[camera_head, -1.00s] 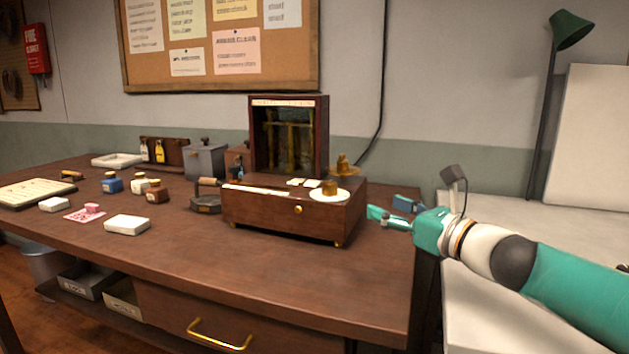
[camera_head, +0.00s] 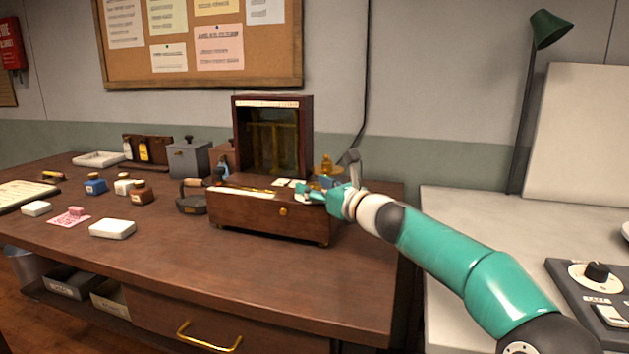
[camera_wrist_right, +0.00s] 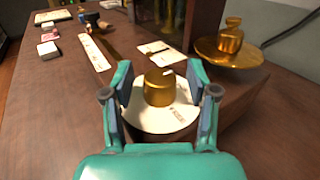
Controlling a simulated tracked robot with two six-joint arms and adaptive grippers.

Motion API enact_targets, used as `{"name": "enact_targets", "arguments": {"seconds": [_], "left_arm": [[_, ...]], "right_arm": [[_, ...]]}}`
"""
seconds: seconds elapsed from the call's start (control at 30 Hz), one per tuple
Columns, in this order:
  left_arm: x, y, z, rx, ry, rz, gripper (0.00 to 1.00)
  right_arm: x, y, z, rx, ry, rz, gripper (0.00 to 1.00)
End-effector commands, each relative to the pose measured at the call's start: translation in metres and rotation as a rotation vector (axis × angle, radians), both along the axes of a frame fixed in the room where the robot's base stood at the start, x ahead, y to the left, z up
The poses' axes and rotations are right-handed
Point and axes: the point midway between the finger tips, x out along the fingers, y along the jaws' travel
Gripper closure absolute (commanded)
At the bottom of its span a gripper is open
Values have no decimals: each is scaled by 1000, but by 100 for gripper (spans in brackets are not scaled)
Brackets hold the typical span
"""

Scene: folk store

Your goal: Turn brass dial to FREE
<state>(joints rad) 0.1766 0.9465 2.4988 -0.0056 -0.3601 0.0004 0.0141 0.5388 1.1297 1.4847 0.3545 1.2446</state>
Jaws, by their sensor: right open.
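The brass dial is a short round knob (camera_wrist_right: 160,88) on a white disc plate (camera_wrist_right: 150,118) on top of the wooden balance box (camera_head: 246,213). In the right wrist view the dial has a pale mark on its top edge, and the lettering on the disc is too small to read. My right gripper (camera_head: 305,193) is over the right end of the box. In the wrist view its open fingers (camera_wrist_right: 160,85) stand on both sides of the dial, with gaps showing. In the head view the gripper hides the dial. My left gripper is not in view.
A brass pan with a weight (camera_wrist_right: 231,45) stands just right of the dial. A glass-fronted case (camera_head: 272,137) rises behind the box. White cards (camera_wrist_right: 154,48) lie near the dial. A dark control panel (camera_head: 590,300) sits far right. The front of the table is clear.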

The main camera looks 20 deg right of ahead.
Motion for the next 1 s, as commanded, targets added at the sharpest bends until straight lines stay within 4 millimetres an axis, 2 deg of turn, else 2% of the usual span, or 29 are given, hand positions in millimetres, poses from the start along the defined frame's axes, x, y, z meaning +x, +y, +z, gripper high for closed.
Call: {"name": "enact_targets", "arguments": {"seconds": [0.37,0.7,1.0], "left_arm": [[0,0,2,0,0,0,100],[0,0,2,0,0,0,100],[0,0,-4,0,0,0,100]], "right_arm": [[5,3,-1,0,0,1,42],[5,3,0,0,0,1,98],[5,3,-2,-1,-1,-21,100]]}}
